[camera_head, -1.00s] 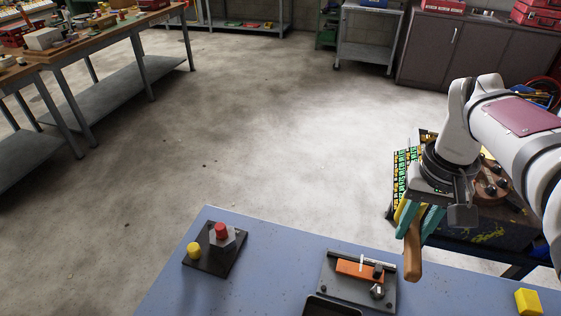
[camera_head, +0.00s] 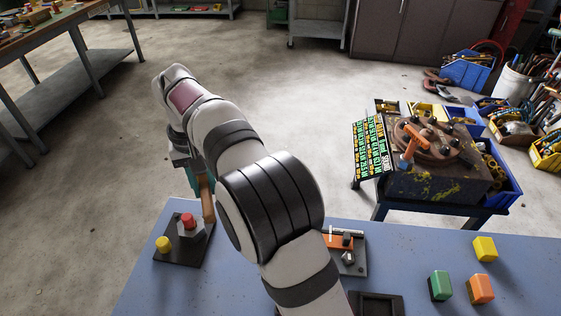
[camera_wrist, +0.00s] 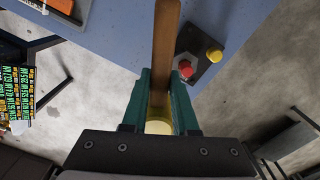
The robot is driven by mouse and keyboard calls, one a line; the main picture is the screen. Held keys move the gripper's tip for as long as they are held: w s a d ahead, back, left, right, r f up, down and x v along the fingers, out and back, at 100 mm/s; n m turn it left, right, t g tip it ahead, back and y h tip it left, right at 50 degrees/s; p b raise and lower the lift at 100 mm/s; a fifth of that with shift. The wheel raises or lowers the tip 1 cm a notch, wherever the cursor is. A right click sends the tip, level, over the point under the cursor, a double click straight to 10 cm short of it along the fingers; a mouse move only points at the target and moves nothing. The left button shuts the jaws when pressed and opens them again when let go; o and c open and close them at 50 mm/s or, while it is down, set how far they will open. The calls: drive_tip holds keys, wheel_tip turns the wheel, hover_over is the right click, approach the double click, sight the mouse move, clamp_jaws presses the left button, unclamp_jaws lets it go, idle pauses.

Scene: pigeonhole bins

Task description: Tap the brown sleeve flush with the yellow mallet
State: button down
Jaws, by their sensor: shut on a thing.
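My gripper (camera_wrist: 161,100), with teal fingers, is shut on the mallet. Its wooden handle (camera_wrist: 164,45) extends out past the fingertips, and its yellow head (camera_wrist: 158,127) sits between the fingers near the palm. In the head view the handle (camera_head: 207,199) hangs down beside the fixture, and the gripper is partly hidden by my arm. A red sleeve (camera_head: 187,220) stands upright and proud in a grey hexagonal block (camera_head: 190,232). It also shows in the wrist view (camera_wrist: 186,68), right of the handle. I see no clearly brown sleeve; this one looks red.
A dark base plate (camera_head: 178,252) carries the block and a yellow knob (camera_head: 163,244). An orange part sits in a grey fixture (camera_head: 349,262), partly behind my arm. Yellow, green (camera_head: 440,286) and orange blocks stand at the right of the blue table. A dark tray (camera_head: 383,304) is at the front.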

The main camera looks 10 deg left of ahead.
drive_tip(key=s+a+f+n, duration=0.1)
drive_tip(key=s+a+f, duration=0.2)
drive_tip(key=a+f, duration=0.3)
drive_tip(key=shift+f, duration=0.35)
